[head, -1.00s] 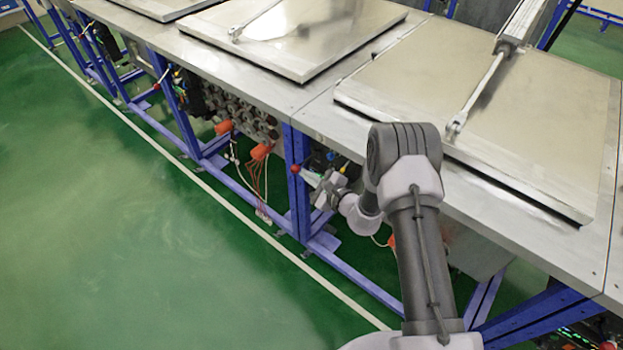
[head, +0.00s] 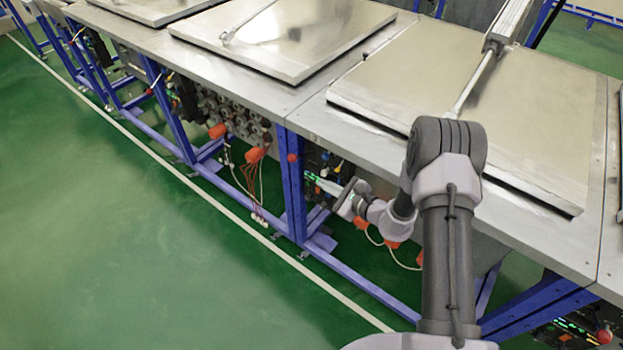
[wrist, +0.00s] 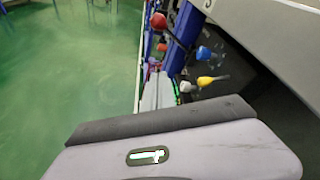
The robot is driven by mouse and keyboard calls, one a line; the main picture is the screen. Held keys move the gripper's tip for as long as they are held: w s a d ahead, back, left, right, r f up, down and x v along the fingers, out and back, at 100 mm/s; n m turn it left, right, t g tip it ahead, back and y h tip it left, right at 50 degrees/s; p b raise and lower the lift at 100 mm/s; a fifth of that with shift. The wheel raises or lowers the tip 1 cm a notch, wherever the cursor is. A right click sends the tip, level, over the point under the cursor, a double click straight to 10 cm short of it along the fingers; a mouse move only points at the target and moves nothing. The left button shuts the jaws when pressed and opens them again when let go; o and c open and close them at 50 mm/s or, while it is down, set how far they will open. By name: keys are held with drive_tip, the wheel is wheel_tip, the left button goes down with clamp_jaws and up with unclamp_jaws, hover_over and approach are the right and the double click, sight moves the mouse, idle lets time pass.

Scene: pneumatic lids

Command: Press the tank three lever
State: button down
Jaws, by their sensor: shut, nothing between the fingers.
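A red ball knob (head: 292,158) stands by the blue leg under the table edge; it also shows at the top of the wrist view (wrist: 159,20). To its right in the wrist view are a blue knob (wrist: 203,53), a yellow knob (wrist: 207,81) and a small white knob (wrist: 186,86). I cannot tell which lever belongs to tank three. My gripper (wrist: 157,92) is shut and empty, below and left of the blue and yellow knobs. In the head view my gripper (head: 328,188) is just right of the blue leg, apart from the red knob.
Flat metal lids (head: 455,85) lie shut on the long steel table (head: 350,135), with a piston rod (head: 478,78) over the nearest. Blue frame legs (head: 290,195), orange fittings (head: 257,154) and hanging cables crowd the underside. The green floor (head: 110,240) is clear on the left.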

drive_tip(key=shift+p+v, duration=0.3)
drive_tip(key=shift+v, duration=1.55)
drive_tip(key=shift+r, duration=0.15)
drive_tip(key=s+a+r+n+g+y, duration=0.1)
drive_tip(key=s+a+r+n+g, duration=0.15)
drive_tip(key=r, duration=0.45)
drive_tip(key=s+a+r+n+g+y, duration=0.15)
drive_tip(key=a+r+n, duration=0.25)
drive_tip(key=r, duration=0.4)
drive_tip(key=s+a+r+n+g+h, duration=0.2)
drive_tip(key=s+r+n+g, duration=0.25)
drive_tip(key=s+r, duration=0.6)
drive_tip(key=s+d+r+n+t+h, duration=0.2)
drive_tip(key=s+d+n+h, duration=0.1)
drive_tip(key=s, duration=0.5)
drive_tip(key=s+d+r+n+t+h, duration=0.1)
drive_tip(key=s+d+r+n+h, duration=0.2)
drive_tip(key=s+d+h, duration=0.2)
drive_tip(key=s+d, duration=0.3)
drive_tip(key=shift+s+d+t+h, duration=0.3)
drive_tip(key=shift+s+t+h, duration=0.05)
drive_tip(key=shift+s, duration=0.05)
drive_tip(key=shift+r, duration=0.15)
